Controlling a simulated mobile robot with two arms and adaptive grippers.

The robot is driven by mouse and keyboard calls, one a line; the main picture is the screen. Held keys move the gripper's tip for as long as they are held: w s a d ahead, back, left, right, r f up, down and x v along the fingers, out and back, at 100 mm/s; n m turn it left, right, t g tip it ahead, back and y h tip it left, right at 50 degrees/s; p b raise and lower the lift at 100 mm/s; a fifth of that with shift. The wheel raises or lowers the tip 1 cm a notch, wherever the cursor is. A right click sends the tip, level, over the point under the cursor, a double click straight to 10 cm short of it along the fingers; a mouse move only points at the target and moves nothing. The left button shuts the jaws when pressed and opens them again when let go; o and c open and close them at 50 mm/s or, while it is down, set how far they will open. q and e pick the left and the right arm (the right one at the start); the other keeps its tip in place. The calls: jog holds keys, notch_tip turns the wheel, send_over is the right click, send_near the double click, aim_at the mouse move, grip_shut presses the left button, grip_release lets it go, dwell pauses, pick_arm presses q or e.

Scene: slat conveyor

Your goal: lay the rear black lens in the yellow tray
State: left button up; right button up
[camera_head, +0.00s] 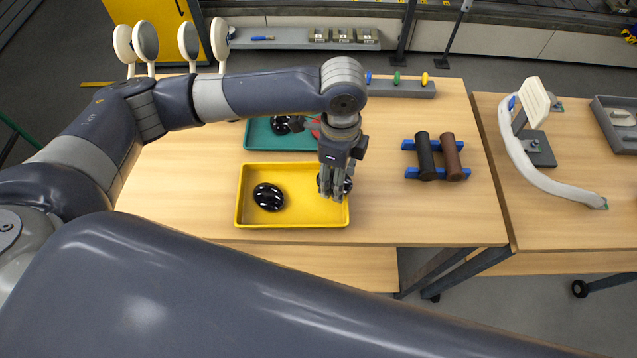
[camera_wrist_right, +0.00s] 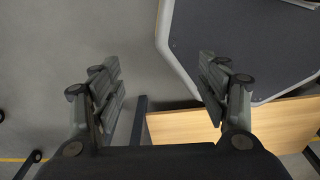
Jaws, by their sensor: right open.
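The yellow tray (camera_head: 242,215) lies at the front of the wooden table. One glossy black lens (camera_head: 268,197) rests in its left half. A second black lens (camera_head: 348,186) shows partly behind my left gripper (camera_head: 332,194), at the tray's right end. My left fingers point down there and hide part of it; whether they grip it is unclear. Another black lens (camera_head: 281,124) is in the teal tray (camera_head: 258,140) behind the yellow one. My right gripper (camera_wrist_right: 160,82) is open and empty in the right wrist view, with floor beyond it.
A rack with a black and a brown roller (camera_head: 451,158) stands right of the trays. A grey holder with coloured pegs (camera_head: 400,88) is at the table's back edge. Something red (camera_head: 313,128) shows in the teal tray's right end. The table's right front is clear.

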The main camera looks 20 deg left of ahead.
aim_at(320, 199)
pick_arm(q)
jog(key=s+a, duration=0.1)
jog(key=s+a+p, duration=0.1)
jog(key=a, duration=0.1)
jog(key=shift+s+a+f, duration=0.1)
jog(key=shift+s, duration=0.15)
notch_tip(320, 199, down, 3)
jog(key=shift+f+p, duration=0.2)
jog(key=shift+p, duration=0.35)
jog(key=shift+f, duration=0.15)
jog(key=o, duration=1)
jog(key=r, duration=0.4)
jog(key=r+b, duration=0.1)
jog(key=r, duration=0.7)
jog(key=shift+w+a+b, duration=0.15)
jog(key=shift+w+b, duration=0.2)
pick_arm(e)
jog(key=w, duration=0.1)
jog(key=w+r, duration=0.1)
jog(key=w, duration=0.1)
jog(key=shift+s+a, duration=0.1)
pick_arm(q)
jog(key=shift+s, duration=0.1)
pick_arm(e)
jog(key=shift+s, duration=0.1)
